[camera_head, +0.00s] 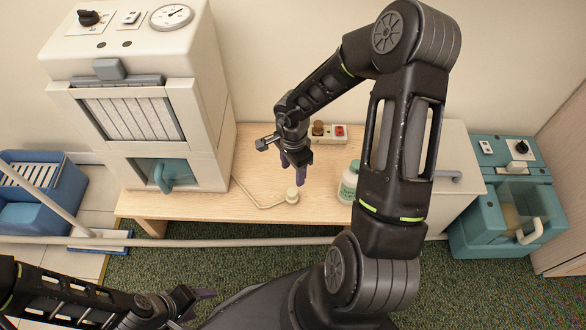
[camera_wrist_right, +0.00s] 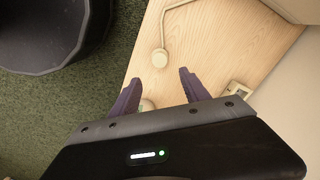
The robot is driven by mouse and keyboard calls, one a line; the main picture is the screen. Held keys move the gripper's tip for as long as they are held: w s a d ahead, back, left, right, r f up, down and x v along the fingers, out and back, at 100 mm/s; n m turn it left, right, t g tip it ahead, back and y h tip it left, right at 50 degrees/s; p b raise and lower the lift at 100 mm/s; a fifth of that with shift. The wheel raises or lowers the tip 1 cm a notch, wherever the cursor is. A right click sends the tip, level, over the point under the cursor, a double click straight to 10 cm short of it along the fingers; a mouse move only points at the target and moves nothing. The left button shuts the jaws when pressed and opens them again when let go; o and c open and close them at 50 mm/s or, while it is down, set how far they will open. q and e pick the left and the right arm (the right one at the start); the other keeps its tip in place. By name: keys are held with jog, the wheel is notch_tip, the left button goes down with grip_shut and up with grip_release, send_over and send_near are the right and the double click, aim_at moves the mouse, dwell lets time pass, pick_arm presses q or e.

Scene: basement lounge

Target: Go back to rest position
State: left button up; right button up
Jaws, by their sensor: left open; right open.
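My right gripper (camera_head: 297,172) reaches over the wooden bench in the head view, its fingers pointing down near a round cream plug (camera_head: 292,195) on a cord. In the right wrist view the right gripper (camera_wrist_right: 160,86) is open with nothing between its fingers, and the cream plug (camera_wrist_right: 160,58) lies on the wood beyond the fingertips, apart from them. My left gripper (camera_head: 200,298) is low at the left in the head view, above the green carpet. It is open and I see nothing held in it.
A large cream machine (camera_head: 205,100) stands on the bench (camera_head: 180,208) at left. A socket box (camera_head: 329,133) and a white-green bottle (camera_head: 349,182) stand near my right arm. A teal machine (camera_head: 490,225) is at right, a blue bucket (camera_head: 35,215) at left. Green carpet (camera_head: 200,262) lies in front.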

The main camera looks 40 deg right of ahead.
jog(key=o, duration=0.5)
jog(key=shift+c, duration=0.2)
